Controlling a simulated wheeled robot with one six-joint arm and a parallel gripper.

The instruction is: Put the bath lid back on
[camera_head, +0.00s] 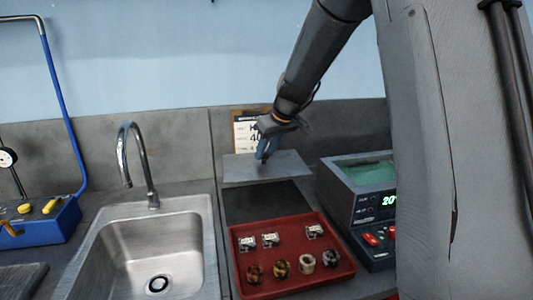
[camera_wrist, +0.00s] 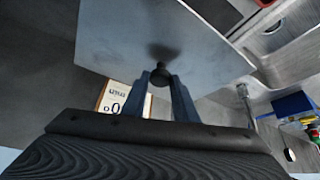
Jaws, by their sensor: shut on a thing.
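The bath lid (camera_head: 290,164) is a flat grey metal plate with a dark knob. My gripper (camera_head: 264,158) is shut on the knob and holds the lid up, roughly level, above a dark mat area behind the red tray. In the wrist view the lid (camera_wrist: 120,45) fills the upper middle, and the two blue fingers of my gripper (camera_wrist: 160,82) close on the round black knob. The bath (camera_head: 368,172) is a grey box to the right with an open top showing greenish liquid and a lit display. My arm column hides its right part.
A red tray (camera_head: 240,274) with several small parts stands in front of the lid. A sink (camera_head: 110,250) with a tall tap (camera_head: 150,185) is at left. A printed card (camera_head: 241,135) stands behind my gripper. A blue device (camera_head: 40,222) is far left.

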